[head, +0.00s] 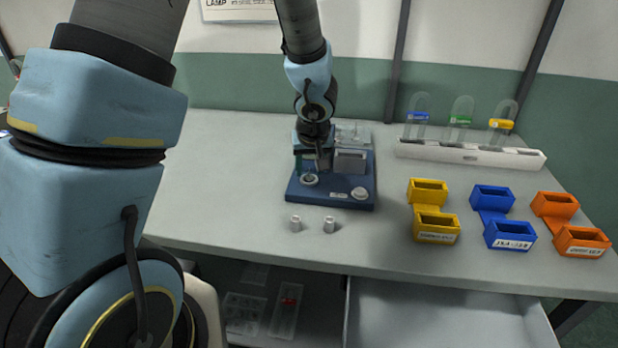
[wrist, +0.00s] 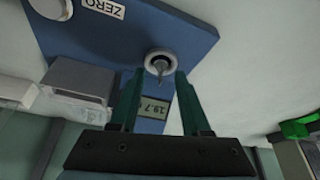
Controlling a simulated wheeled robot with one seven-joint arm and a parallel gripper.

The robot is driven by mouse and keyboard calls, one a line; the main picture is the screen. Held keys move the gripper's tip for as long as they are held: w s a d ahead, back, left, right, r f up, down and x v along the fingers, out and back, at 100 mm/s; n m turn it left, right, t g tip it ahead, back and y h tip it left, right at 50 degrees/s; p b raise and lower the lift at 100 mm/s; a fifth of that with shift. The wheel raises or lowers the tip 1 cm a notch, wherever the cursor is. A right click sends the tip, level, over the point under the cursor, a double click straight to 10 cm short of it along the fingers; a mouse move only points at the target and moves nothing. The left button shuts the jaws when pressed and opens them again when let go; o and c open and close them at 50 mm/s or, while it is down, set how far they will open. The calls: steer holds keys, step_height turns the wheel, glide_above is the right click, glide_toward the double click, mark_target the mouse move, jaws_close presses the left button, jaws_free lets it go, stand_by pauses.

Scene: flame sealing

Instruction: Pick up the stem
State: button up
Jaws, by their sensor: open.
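The stem (wrist: 160,68) looks like a small grey pointed piece in a pale round holder (wrist: 161,60) on the blue device (wrist: 190,35) in the wrist view. The holder also shows in the head view (head: 310,180), on the left front of the blue device (head: 330,200); the stem is too small to make out there. My gripper (wrist: 158,74) is open, with its two green fingers apart on either side of the stem in the picture. I cannot tell how far above the stem the fingertips are. In the head view my gripper (head: 318,160) hangs over the device.
Two small pale cylinders (head: 312,224) stand in front of the device. Yellow (head: 437,222), blue (head: 509,235) and orange bins (head: 583,241) are at right. A white rack (head: 470,154) with clear arched pieces stands behind them. The table's left part is clear.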

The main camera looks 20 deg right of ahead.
jaws_close()
stand_by(0.3)
stand_by(0.4)
